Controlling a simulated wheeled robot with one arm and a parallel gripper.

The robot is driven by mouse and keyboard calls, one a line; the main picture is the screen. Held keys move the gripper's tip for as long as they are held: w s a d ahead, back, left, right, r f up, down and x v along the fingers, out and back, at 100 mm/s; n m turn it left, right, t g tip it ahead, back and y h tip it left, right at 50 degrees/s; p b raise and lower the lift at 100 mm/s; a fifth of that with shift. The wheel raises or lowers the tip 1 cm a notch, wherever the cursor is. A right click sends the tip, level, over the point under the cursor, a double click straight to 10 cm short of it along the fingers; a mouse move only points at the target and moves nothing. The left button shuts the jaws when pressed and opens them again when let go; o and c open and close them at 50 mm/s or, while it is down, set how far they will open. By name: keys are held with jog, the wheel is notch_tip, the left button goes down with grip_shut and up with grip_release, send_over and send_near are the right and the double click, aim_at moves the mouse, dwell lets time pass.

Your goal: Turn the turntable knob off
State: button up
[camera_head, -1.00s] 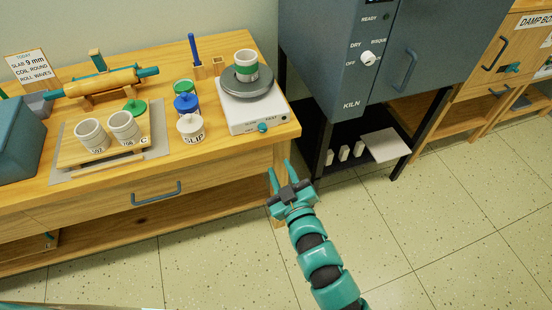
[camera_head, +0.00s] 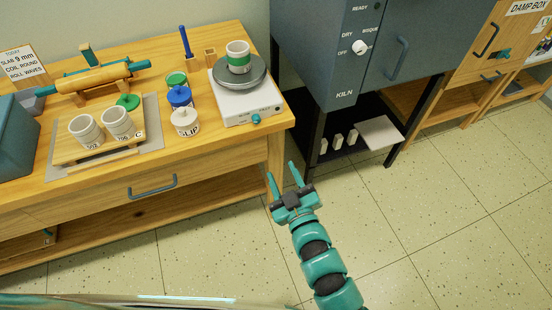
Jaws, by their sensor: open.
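The turntable (camera_head: 224,105) is a white box with a grey round plate (camera_head: 253,76) on top, at the right end of the wooden bench. Its teal knob (camera_head: 255,119) sits on the front face near the right corner. A white cup with a green band (camera_head: 238,57) stands on the plate. My gripper (camera_head: 282,178) is open and empty, in front of the bench's right corner. In the picture it is below and right of the knob, apart from it. The knob's exact setting is too small to read.
The kiln (camera_head: 334,70) with its own white dial (camera_head: 360,47) stands right of the bench. Left of the turntable are a slip jar (camera_head: 185,122), a blue-lidded jar (camera_head: 180,97) and a board with two cups (camera_head: 104,150). The floor (camera_head: 420,230) at right is clear.

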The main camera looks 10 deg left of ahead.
jog(key=m, duration=0.2)
jog(key=m+b, duration=0.3)
jog(key=b, duration=0.4)
send_near(258, 122)
jog(key=b+x, duration=0.1)
jog(key=x, duration=0.8)
jog(key=shift+b, duration=0.4)
jog(key=shift+c, duration=0.4)
grip_shut()
jog(key=shift+s+n+p, duration=0.1)
jog(key=shift+n+p, duration=0.35)
jog(key=shift+n, duration=1.65)
